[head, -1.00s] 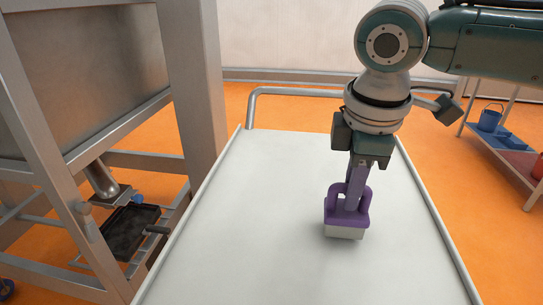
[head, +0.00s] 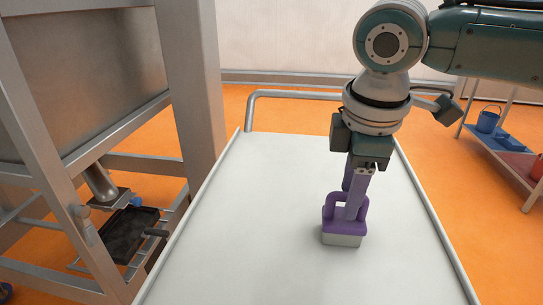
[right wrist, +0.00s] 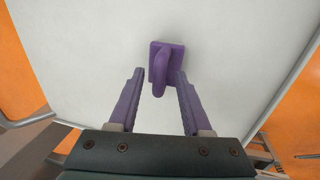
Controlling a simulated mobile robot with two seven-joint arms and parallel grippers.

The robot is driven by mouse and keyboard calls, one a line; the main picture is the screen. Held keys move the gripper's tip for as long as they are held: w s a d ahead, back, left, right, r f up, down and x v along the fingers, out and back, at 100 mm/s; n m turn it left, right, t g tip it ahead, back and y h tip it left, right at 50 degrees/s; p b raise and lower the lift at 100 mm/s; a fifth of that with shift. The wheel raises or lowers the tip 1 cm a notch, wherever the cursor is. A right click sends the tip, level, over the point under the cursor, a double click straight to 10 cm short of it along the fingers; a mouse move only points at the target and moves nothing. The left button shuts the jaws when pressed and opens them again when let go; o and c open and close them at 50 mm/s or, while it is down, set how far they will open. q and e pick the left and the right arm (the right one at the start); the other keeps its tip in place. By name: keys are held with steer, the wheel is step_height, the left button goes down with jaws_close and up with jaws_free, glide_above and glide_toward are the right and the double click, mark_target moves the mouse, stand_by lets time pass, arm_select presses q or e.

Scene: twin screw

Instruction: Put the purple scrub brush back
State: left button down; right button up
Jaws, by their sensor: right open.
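The purple scrub brush (head: 344,229) stands upright on the white tabletop (head: 250,215), pale bristle block down and loop handle up. My right gripper (head: 352,200) points down at it, with its purple-grey fingers apart. In the right wrist view the gripper (right wrist: 159,74) is open and the brush (right wrist: 166,62) lies at the fingertips. Its handle reaches between them, close to the right-hand finger; whether it touches that finger I cannot tell. My left gripper is not in view.
The table has raised metal edges and a rail (head: 300,93) at its far end. A steel frame (head: 190,90) stands close on the left, with a dark tray (head: 128,234) low inside. A shelf cart with a blue bucket (head: 489,119) is at right. Most of the tabletop is clear.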

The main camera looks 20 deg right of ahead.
mark_target(345, 228)
step_height(345, 228, up, 10)
steer(key=s+a+p, duration=0.1)
steer(key=s+p, duration=0.1)
steer(key=s+a+f+m+t+y, duration=0.1)
steer(key=s+a+f+y, duration=0.1)
steer(key=s+a+f, duration=0.3)
steer(key=s+a+f+m+y, duration=0.1)
steer(key=s+a+f+y, duration=0.15)
steer(key=a, duration=0.45)
steer(key=s+d+f+m+h, duration=0.1)
steer(key=s+d+m, duration=0.1)
steer(key=s, duration=0.1)
steer(key=s+d+f+m+h, duration=0.1)
steer(key=s+d+m, duration=0.1)
steer(key=s+m, duration=0.1)
steer(key=s+d+m+h, duration=0.1)
steer(key=s+d+m, duration=0.1)
steer(key=s, duration=0.3)
steer(key=shift+d+f+m+t, duration=0.35)
steer(key=shift+f+m+t, duration=0.05)
steer(key=shift+d, duration=0.1)
